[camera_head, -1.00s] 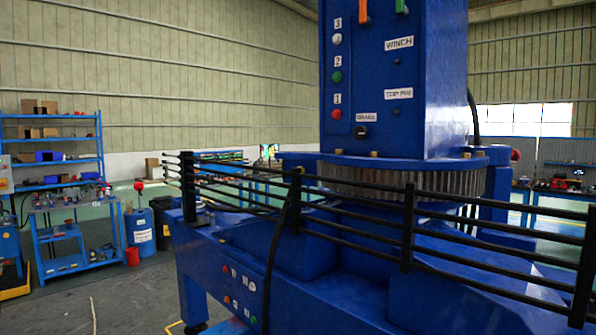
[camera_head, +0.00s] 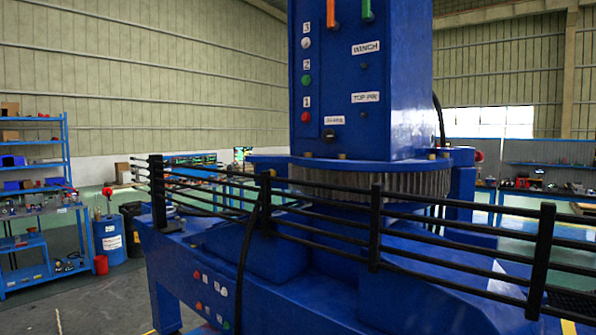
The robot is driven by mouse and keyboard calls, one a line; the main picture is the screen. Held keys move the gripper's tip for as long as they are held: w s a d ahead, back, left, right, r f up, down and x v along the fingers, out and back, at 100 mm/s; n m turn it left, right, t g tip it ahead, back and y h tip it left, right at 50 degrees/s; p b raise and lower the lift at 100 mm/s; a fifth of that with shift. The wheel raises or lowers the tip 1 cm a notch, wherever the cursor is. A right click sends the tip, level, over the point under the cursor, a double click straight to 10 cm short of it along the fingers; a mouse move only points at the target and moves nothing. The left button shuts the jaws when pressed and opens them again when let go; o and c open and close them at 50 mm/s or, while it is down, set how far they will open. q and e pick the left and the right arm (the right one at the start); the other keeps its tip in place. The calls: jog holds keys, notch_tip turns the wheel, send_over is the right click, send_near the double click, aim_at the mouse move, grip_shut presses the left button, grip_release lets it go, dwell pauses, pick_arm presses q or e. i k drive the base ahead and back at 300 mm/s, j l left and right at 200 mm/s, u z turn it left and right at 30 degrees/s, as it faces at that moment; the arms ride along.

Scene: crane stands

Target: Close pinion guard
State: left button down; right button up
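A black barred rail (camera_head: 375,228), which may be the pinion guard, runs across the front of the blue crane stand (camera_head: 300,285). It has several upright posts and long horizontal bars. Behind it, a large grey toothed ring (camera_head: 400,183) sits under the round blue flange of the column (camera_head: 390,90). I cannot tell whether any part of the rail stands open. Neither of my grippers shows in the view.
A black cable (camera_head: 245,265) hangs down over the rail and the stand's front. Blue shelves (camera_head: 35,160), a blue drum (camera_head: 108,238) and a red bucket (camera_head: 100,264) stand at the left. Grey floor (camera_head: 95,305) is clear at the lower left.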

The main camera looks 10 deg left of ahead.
aim_at(283, 169)
jog(key=j+z, duration=0.2)
jog(key=z, duration=0.15)
jog(key=i+j+z, duration=0.1)
jog(key=j+z, duration=0.4)
jog(key=z, duration=0.2)
jog(key=j+z, duration=0.25)
jog(key=j, duration=0.2)
jog(key=k+j+z, duration=0.2)
jog(key=j, duration=0.7)
jog(key=k+j+z, duration=0.1)
jog(key=j, duration=0.4)
